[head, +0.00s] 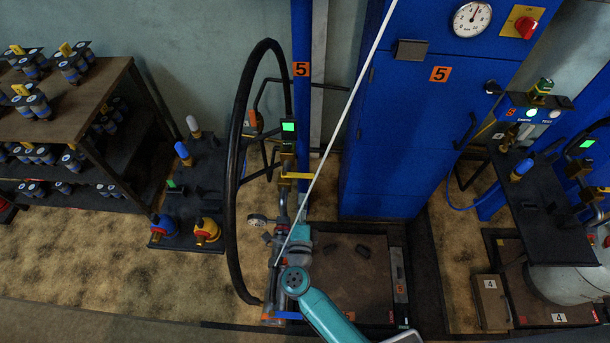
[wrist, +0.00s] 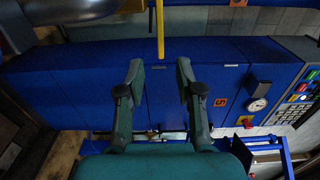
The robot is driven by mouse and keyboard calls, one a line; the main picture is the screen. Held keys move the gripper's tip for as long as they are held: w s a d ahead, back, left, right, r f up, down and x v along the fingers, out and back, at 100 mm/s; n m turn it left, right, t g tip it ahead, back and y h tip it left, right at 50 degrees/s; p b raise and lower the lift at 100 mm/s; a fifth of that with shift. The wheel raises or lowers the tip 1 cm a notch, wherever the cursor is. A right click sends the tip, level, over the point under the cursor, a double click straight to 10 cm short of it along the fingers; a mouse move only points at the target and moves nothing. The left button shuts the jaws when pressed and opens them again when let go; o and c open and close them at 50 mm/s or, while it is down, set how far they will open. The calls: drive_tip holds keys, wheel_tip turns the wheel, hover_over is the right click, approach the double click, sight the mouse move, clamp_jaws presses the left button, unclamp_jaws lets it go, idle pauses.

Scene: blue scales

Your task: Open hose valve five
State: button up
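A blue post bears an orange 5 label (head: 301,69). On the pipe below it, a valve with a yellow lever (head: 298,176) sits under a small green-lit display (head: 289,127). The lever points to the right in the head view. My gripper (head: 298,236) is below the lever in the head view, in front of the pipe, which it partly hides. In the wrist view my gripper (wrist: 159,68) is open, with nothing between its fingers. A yellow bar (wrist: 160,30), apparently this lever, lies just beyond the fingertips, in line with the gap.
A black hose (head: 236,170) loops left of the pipe. A blue cabinet (head: 400,130) marked 5 stands to the right. A thin white rod (head: 335,140) crosses in front. A dark platform (head: 350,260) lies below. Station 4 equipment (head: 545,210) is farther right.

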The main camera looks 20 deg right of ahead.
sight(305, 178)
drive_tip(key=x, duration=1)
drive_tip(key=shift+w+d, duration=0.1)
drive_tip(key=shift+w, duration=0.1)
drive_tip(key=shift+c, duration=0.2)
clamp_jaws()
